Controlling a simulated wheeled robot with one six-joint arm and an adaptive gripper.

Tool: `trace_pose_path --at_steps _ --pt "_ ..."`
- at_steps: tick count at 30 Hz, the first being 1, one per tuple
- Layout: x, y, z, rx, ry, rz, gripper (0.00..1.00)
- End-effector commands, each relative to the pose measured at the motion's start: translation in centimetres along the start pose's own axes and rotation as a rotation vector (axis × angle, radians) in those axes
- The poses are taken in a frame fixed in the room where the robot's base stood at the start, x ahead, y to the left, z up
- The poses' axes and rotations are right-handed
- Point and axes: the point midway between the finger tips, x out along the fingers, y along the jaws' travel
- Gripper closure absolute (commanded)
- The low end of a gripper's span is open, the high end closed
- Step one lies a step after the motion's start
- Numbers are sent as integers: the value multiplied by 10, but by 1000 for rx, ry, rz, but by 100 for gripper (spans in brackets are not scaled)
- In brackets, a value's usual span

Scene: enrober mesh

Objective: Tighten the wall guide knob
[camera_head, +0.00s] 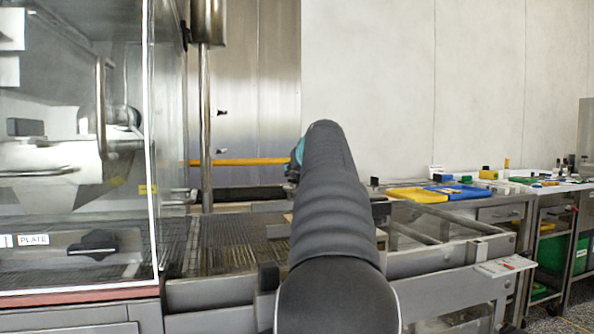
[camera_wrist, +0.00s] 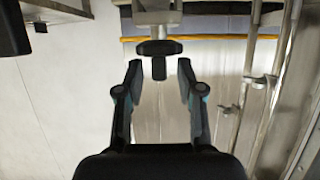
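A black lobed knob (camera_wrist: 159,47) sits on a metal bracket (camera_wrist: 157,17) at the top middle of the wrist view. I take it to be the wall guide knob. My gripper (camera_wrist: 160,71) is open, with one finger on each side. One lobe of the knob points down between the fingertips, and its side lobes lie just beyond them. Neither finger visibly touches it. In the head view my arm covers the middle, and my gripper is mostly hidden behind it. I cannot tell which dark part there is this knob.
A glass-fronted machine with a black handle (camera_head: 93,243) stands at left in the head view. A mesh conveyor (camera_head: 228,245) runs beside my arm. Yellow (camera_head: 417,195) and blue trays (camera_head: 457,192) lie at right. Metal rods (camera_wrist: 262,100) stand right of my gripper in the wrist view.

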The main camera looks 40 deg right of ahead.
Motion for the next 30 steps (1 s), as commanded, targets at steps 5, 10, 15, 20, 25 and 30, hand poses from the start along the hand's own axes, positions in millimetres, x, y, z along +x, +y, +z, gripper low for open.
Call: trace_pose_path --at_steps 5,10,15,20,25,30 --pt "6 0 0 0 1 0 62" --pt "7 0 0 0 1 0 62" --pt "6 0 0 0 1 0 90" --pt "6 0 0 0 1 0 100" --pt "6 2 -1 1 1 5 100" --pt "5 1 -2 11 1 30 100"
